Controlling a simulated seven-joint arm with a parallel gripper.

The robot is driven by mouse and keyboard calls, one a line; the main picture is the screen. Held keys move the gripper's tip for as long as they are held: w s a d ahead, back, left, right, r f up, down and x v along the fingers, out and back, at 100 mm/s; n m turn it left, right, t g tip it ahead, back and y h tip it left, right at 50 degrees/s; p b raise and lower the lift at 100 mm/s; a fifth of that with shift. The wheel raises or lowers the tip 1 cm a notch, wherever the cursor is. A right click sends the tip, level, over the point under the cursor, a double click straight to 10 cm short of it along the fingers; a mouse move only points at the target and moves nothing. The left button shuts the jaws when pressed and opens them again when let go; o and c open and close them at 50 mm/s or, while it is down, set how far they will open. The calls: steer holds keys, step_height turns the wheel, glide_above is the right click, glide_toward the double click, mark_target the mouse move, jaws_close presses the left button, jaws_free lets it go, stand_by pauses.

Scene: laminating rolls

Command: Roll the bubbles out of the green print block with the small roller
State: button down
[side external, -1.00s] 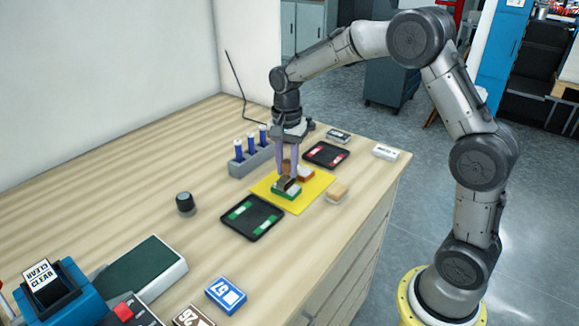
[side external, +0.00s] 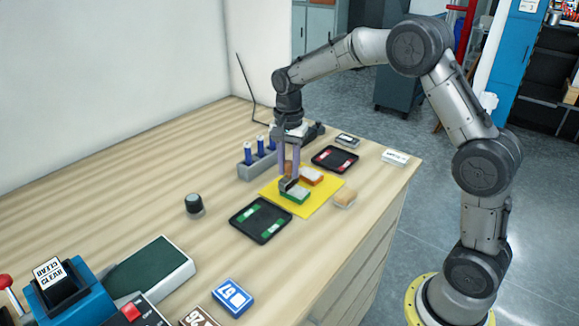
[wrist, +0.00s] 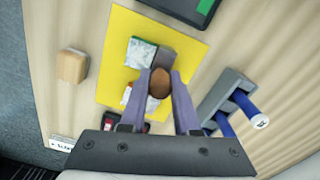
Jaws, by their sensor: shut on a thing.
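My gripper (side external: 288,176) is shut on the brown handle of the small roller (wrist: 160,83). The roller's grey head (side external: 288,184) points down over the rack-side end of the green print block (side external: 296,196). In the wrist view the grey head (wrist: 167,57) is beside and partly over the right end of the green block (wrist: 139,54), whose top looks pale and mottled. I cannot tell whether they touch. The green block lies on the yellow mat (side external: 322,198). An orange block (side external: 311,177) lies behind it on the same mat, partly hidden by my fingers in the wrist view.
A grey rack (side external: 252,168) with blue tubes stands close left of my gripper. A black tray with green pieces (side external: 261,220) is in front of the mat, and one with red pieces (side external: 334,159) behind. A tan block (side external: 345,198) sits right of the mat.

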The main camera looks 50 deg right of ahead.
steer(key=shift+s+f, duration=0.2)
steer(key=shift+s, duration=1.15)
steer(key=shift+s, duration=0.4)
steer(key=shift+s, duration=0.1)
steer(key=shift+s+d+r, duration=0.1)
steer(key=shift+s, duration=0.15)
steer(key=shift+w+r, duration=0.1)
steer(key=shift+w, duration=2.15)
steer(key=shift+s, duration=2.2)
steer(key=shift+w, duration=1.8)
steer(key=shift+w, duration=0.1)
